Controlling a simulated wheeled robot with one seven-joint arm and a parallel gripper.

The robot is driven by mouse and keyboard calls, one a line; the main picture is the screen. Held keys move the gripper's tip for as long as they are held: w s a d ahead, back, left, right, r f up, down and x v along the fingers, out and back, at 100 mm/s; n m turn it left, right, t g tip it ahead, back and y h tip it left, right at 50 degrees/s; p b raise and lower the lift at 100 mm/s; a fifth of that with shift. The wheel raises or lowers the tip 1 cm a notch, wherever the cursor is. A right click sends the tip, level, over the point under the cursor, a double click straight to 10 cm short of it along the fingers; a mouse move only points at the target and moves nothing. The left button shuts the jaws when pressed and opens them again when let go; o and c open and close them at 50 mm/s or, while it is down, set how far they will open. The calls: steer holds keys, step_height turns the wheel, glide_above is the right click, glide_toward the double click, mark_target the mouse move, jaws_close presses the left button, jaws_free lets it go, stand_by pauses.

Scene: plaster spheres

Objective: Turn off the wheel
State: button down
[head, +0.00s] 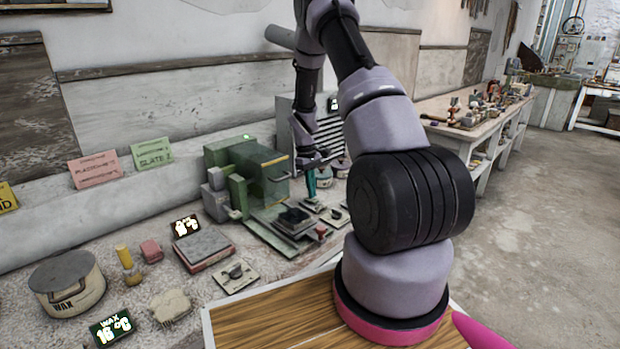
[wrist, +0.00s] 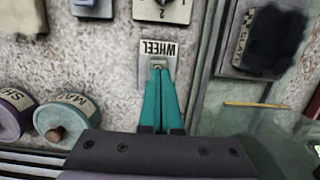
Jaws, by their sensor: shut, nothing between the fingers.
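The wheel switch plate (wrist: 147,80), a small pale plate with a WHEEL label that reads upside down, is in the middle of the wrist view. My gripper (wrist: 159,69) has its teal fingers shut together, with the tips over the plate just below the label. The tips cover most of the switch, so its position and whether they touch it cannot be told. In the head view my gripper (head: 311,192) points down at the bench, just right of a green machine (head: 262,172). No wheel can be made out.
In the wrist view a dial plate (wrist: 178,12) lies above the switch plate, a black pad (wrist: 272,38) to the right, and lidded jars (wrist: 65,115) to the left. In the head view a wax pot (head: 68,280) and green and pink signs (head: 151,153) are further left.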

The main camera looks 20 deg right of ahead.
steer(key=shift+s+f, duration=0.1)
steer(key=shift+f, duration=0.4)
steer(key=shift+s+d+f, duration=0.1)
steer(key=shift+s+f, duration=0.15)
steer(key=shift+f, duration=0.05)
steer(key=shift+w, duration=0.15)
steer(key=shift+w+a+r, duration=0.1)
steer(key=shift+w+a, duration=0.25)
steer(key=shift+w, duration=0.4)
steer(key=shift+r, duration=0.1)
